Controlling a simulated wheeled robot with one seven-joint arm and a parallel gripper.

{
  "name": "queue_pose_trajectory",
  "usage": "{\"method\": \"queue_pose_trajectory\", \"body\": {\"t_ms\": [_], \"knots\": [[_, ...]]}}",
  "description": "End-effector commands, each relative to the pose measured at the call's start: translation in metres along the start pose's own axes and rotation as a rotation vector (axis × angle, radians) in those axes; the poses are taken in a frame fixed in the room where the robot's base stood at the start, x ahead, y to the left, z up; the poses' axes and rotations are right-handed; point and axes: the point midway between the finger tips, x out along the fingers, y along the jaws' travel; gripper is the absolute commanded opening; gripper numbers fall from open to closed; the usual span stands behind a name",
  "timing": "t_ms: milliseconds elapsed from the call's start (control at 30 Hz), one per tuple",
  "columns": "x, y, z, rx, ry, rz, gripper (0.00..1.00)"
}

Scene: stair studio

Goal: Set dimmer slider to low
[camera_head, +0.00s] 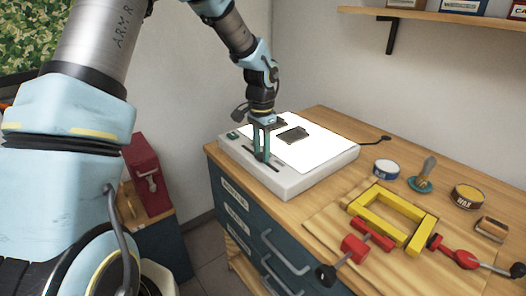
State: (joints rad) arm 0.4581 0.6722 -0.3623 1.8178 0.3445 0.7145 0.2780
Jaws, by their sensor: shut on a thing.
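A white light box (322,172) with a bright, glowing top sits at the left end of the wooden workbench. A dark slider slot (277,168) runs along its near left rim. My gripper (261,158) points down over this slot, with its teal fingers shut on the dimmer slider. The slider's knob is mostly hidden between the fingers, so its exact place along the slot is hard to read. A small green switch (232,135) is at the rim's left corner.
Dark flat pieces (293,135) lie on the glowing top. To the right on the bench are a yellow frame (384,232), red clamps (355,249), tins (386,168) and a brush (427,170). A red box (146,172) stands at left. A shelf (440,17) is above.

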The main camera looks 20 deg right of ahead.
Motion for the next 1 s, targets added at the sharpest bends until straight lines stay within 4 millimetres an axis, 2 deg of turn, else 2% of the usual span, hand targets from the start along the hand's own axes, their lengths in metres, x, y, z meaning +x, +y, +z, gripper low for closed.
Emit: {"method": "queue_pose_trajectory", "body": {"t_ms": [433,567,833,867,1000], "knots": [[-0.001,-0.068,-0.001,-0.003,0.003,0.000,0.00],[-0.001,-0.076,-0.001,-0.002,0.004,-0.001,0.00],[-0.001,-0.078,-0.001,-0.002,0.006,-0.006,0.00],[-0.001,-0.079,-0.001,-0.002,0.006,-0.006,0.43],[-0.001,-0.078,-0.001,-0.002,0.005,-0.005,0.59]]}}
